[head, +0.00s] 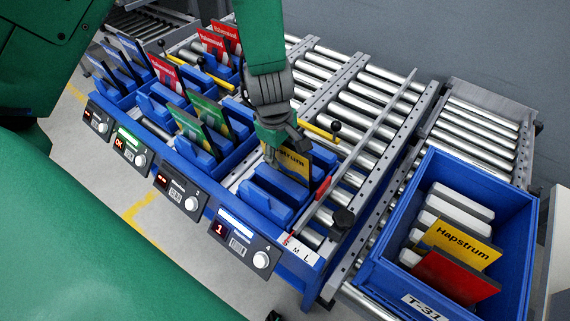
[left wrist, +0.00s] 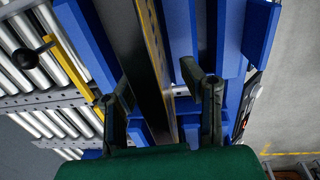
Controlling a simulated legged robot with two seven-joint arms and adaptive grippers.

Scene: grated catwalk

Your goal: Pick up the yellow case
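A yellow case (head: 292,166) with dark lettering stands upright in a blue slotted holder (head: 262,200) at the near end of the row. My left gripper (head: 277,143) is right over it and hides part of its top. In the left wrist view the case (left wrist: 160,60) shows edge-on, as a dark band with a yellow edge, between the two fingers of the gripper (left wrist: 163,98). The fingers are apart, with a gap on each side of the case. Another yellow case (head: 458,243), marked Hapstrum, stands in the blue crate at the right. My right gripper is not in view.
Other holders to the left carry green cases (head: 208,116), red and blue ones. Roller conveyors (head: 375,105) lie behind. A black knob (head: 343,218) stands beside the near holder.

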